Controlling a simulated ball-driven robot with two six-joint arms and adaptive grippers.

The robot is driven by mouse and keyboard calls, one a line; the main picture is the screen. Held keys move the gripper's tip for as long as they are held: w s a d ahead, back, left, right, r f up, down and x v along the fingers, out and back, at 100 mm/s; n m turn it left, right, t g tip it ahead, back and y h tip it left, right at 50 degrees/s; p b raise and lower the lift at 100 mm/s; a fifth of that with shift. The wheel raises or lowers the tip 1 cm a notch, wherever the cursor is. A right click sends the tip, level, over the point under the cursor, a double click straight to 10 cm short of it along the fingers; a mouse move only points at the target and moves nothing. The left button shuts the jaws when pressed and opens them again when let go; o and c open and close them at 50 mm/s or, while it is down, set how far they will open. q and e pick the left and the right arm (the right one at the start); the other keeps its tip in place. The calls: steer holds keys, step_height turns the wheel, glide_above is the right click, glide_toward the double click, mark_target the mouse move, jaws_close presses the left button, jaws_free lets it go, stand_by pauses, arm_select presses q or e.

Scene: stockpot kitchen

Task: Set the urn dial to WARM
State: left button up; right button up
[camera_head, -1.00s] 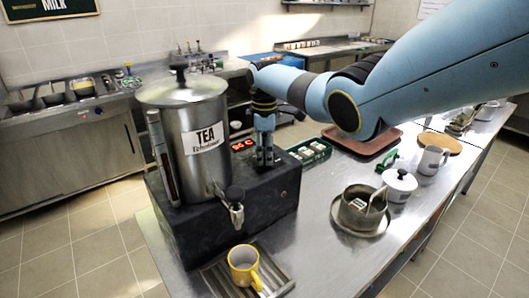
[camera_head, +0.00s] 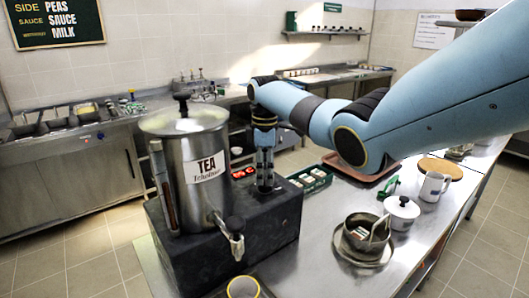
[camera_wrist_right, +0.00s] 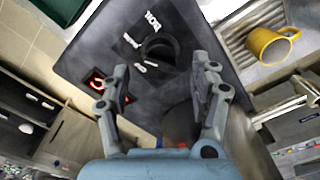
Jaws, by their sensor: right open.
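The steel tea urn (camera_head: 203,185) stands on a dark base box (camera_head: 250,225) with a red lit display (camera_head: 243,172). In the right wrist view, a round black dial (camera_wrist_right: 158,48) sits on the box's dark top. White lettering lies around it, one label reading BOIL. The other labels are too small to read, and I cannot tell where the dial points. My right gripper (camera_head: 265,187) points down over the box, right of the urn. Its open fingers (camera_wrist_right: 158,88) show empty, one to either side of the dial in the wrist view. My left gripper is not in view.
A yellow mug (camera_head: 243,289) stands at the front by the urn's tap (camera_head: 236,238). Right of the box are a green crate (camera_head: 310,180), a pot (camera_head: 366,233) on a plate, a lidded white pot (camera_head: 402,212) and a white jug (camera_head: 433,187).

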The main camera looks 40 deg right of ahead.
mark_target(265, 178)
step_height(265, 178, up, 8)
steer(key=shift+r, duration=0.2)
steer(key=shift+f, duration=0.1)
stand_by(0.5)
